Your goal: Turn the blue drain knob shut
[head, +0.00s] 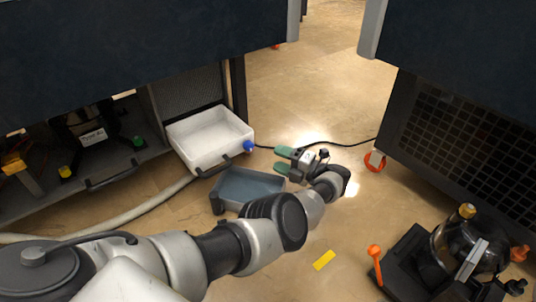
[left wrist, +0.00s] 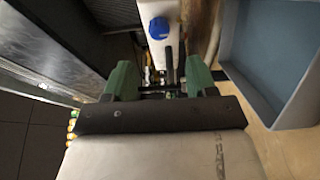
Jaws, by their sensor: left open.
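The blue drain knob (head: 248,146) sits on the front right corner of a white tray (head: 174,142), at the cabinet's right end. In the left wrist view the blue knob (left wrist: 159,27) is beyond the fingertips, near the top middle, against the white tray wall. My left gripper (head: 283,160) has green fingers spread apart, with nothing between them. It is to the right of the knob, apart from it, with its fingers pointing toward it. The left wrist view shows the open green fingers of this gripper (left wrist: 160,80) on either side of the knob's line. My right gripper is not in view.
A grey-blue bin (head: 219,203) stands on the floor below the white tray, close to my left arm. A pale hose (head: 150,208) and a black cable (head: 345,143) lie on the floor. A pump with a glass dome (head: 455,240) stands at the lower right.

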